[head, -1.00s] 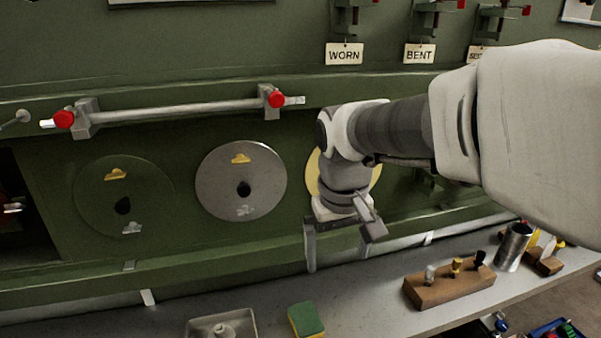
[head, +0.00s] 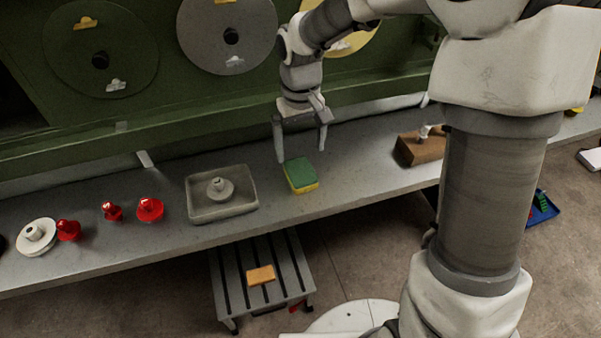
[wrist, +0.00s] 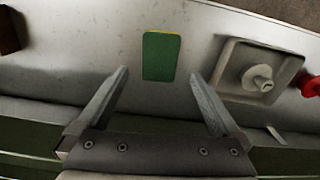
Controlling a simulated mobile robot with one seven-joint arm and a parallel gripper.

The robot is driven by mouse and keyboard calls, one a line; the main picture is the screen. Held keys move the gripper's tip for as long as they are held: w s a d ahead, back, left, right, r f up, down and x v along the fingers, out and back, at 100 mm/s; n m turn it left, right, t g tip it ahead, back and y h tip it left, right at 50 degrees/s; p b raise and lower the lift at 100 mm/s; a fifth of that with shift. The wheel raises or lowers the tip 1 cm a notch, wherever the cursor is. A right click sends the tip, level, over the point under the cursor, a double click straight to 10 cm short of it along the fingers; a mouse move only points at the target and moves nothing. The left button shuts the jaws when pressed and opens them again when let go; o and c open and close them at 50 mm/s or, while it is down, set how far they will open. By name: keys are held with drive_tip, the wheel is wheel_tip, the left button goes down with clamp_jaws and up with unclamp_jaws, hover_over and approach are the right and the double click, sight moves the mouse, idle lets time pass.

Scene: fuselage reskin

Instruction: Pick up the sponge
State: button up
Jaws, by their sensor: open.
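The sponge (head: 301,174) is green on top and yellow below. It lies flat on the grey bench, just right of the grey tray. In the wrist view the sponge (wrist: 161,56) shows its green face, ahead of the fingertips and between their lines. My gripper (head: 301,156) is open and empty, with its fingers pointing down above the bench at the sponge's far side. In the wrist view my gripper (wrist: 158,75) has its two fingers spread wider than the sponge. I see no contact between the fingers and the sponge.
The grey tray (head: 194,208) holds a pale round knobbed part (head: 220,189). Red knobbed parts (head: 150,209) stand further left. A wooden block (head: 420,149) is to the right. The green panel wall rises behind the bench. A slatted stool (head: 231,287) stands below the front edge.

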sight(301, 171)
wheel_tip(301, 171, down, 8)
drive_tip(key=shift+r, duration=0.25)
drive_tip(key=shift+c, duration=0.2)
drive_tip(key=c, duration=1.2)
